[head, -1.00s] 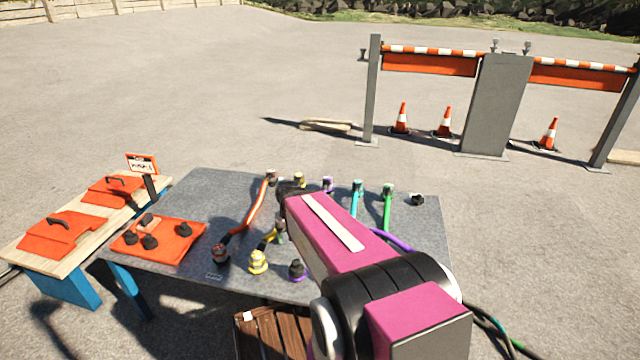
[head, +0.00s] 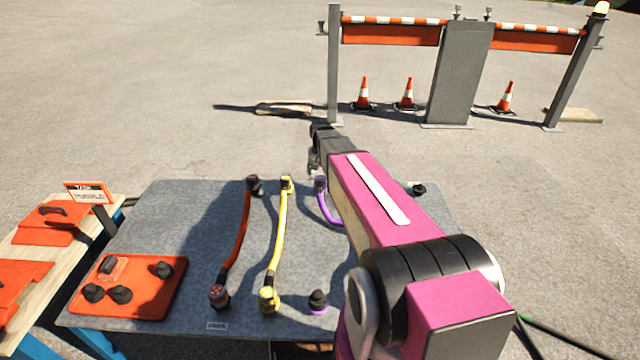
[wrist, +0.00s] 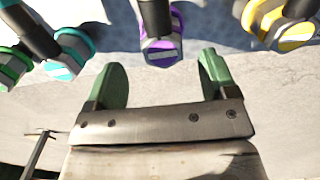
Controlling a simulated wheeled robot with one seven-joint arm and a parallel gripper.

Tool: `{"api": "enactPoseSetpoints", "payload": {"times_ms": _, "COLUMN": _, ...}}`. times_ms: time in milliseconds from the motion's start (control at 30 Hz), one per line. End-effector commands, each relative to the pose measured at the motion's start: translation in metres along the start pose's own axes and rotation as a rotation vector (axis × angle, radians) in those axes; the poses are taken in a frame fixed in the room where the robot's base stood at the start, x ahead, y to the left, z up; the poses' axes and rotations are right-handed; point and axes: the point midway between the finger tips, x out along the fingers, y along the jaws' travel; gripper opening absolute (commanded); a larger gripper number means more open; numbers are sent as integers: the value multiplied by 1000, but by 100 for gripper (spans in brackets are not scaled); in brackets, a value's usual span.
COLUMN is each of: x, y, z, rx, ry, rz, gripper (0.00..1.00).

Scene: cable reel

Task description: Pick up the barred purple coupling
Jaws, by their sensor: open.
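The purple coupling (wrist: 161,48) with a pale bar across its end face is at the top middle of the wrist view, on a dark hose end. In the head view a purple coupling (head: 320,184) shows at the table's far edge, on a purple hose. Another coupling with a purple ring (head: 317,300) stands near the front edge; its face cannot be read. My gripper (wrist: 161,62) is open, its green fingers spread to either side of the barred coupling and mostly below it in the picture. Nothing is held. In the head view the fingers are mostly hidden.
A yellow coupling (wrist: 292,28) is right of the purple one in the wrist view; teal (wrist: 70,58) and green (wrist: 12,68) couplings are left. On the table (head: 180,225) lie red (head: 238,235) and yellow (head: 279,235) hoses. An orange mat (head: 130,308) holds several dark parts.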

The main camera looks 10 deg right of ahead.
Motion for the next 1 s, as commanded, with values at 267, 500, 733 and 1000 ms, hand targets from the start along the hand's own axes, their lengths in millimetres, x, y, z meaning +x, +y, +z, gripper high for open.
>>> {"api": "enactPoseSetpoints", "payload": {"times_ms": 267, "x": 19, "y": -1, "z": 0, "rx": -1, "ry": 0, "rz": 0, "gripper": 79}}
{"api": "enactPoseSetpoints", "payload": {"times_ms": 500, "x": 50, "y": -3, "z": -1, "rx": -1, "ry": -1, "rz": 0, "gripper": 79}}
{"api": "enactPoseSetpoints", "payload": {"times_ms": 733, "x": 61, "y": -2, "z": 0, "rx": -1, "ry": 2, "rz": 0, "gripper": 79}}
{"api": "enactPoseSetpoints", "payload": {"times_ms": 1000, "x": 60, "y": -2, "z": 0, "rx": -1, "ry": 1, "rz": 0, "gripper": 27}}
